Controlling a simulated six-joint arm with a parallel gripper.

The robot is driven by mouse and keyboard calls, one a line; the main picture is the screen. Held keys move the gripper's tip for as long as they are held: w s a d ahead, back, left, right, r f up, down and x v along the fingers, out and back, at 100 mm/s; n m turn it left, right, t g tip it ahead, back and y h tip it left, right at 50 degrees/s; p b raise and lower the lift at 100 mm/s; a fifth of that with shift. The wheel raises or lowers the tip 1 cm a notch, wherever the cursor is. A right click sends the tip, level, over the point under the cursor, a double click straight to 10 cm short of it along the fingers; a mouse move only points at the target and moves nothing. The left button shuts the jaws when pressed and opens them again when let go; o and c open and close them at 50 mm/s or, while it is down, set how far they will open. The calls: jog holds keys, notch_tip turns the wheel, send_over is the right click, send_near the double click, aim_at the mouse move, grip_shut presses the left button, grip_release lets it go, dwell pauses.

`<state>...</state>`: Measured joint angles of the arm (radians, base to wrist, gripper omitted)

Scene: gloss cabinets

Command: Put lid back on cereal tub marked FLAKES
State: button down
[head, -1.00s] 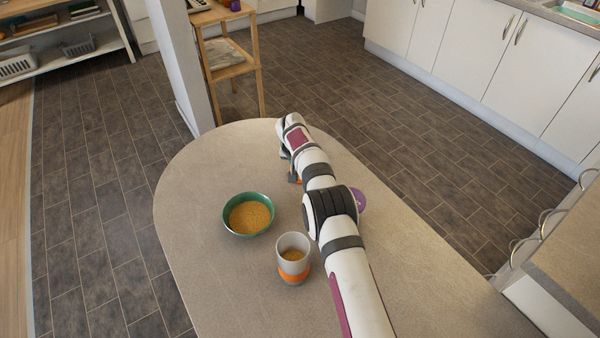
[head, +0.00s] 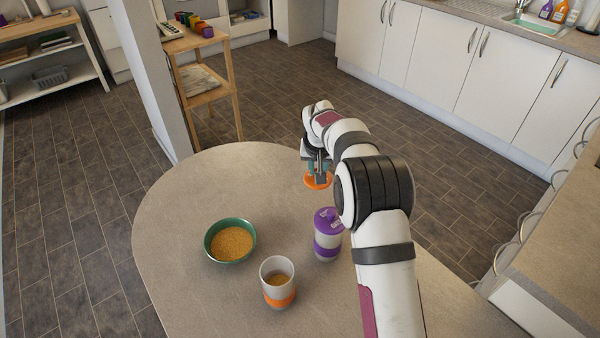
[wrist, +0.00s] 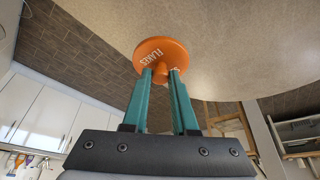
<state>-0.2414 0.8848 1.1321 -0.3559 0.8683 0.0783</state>
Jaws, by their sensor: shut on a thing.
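My gripper (head: 318,172) is shut on an orange round lid (head: 318,181) and holds it above the far part of the table. In the wrist view the lid (wrist: 161,55) reads FLAKES, and the teal fingers (wrist: 160,90) grip its knob. A grey tub with an orange band (head: 279,283) stands upright and open on the table, with golden cereal (head: 279,279) inside. It is nearer the front than the lid and to its left. Any writing on this tub cannot be read.
A purple-lidded tub with a purple band (head: 327,236) stands right of the open tub, close to my arm. A green bowl of cereal (head: 230,241) stands at left. The table (head: 185,190) is clear at the back left.

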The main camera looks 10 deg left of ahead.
jog(key=s+a+r+n, duration=0.1)
jog(key=s+a+r, duration=0.15)
jog(key=s, duration=0.25)
jog(key=s+a+r+n+y, duration=0.1)
jog(key=s+r, duration=0.2)
jog(key=s, duration=0.2)
jog(key=s+a+r+n, duration=0.1)
jog(key=s+a+r, duration=0.15)
jog(key=s, duration=0.25)
jog(key=s+n+y, duration=0.1)
jog(key=s+n, duration=0.2)
jog(key=s, duration=1)
jog(key=shift+g, duration=0.3)
jog(key=shift+s+d+f, duration=0.1)
jog(key=shift+f, duration=2.55)
jog(key=shift+f, duration=0.15)
jog(key=shift+c, duration=0.7)
grip_release()
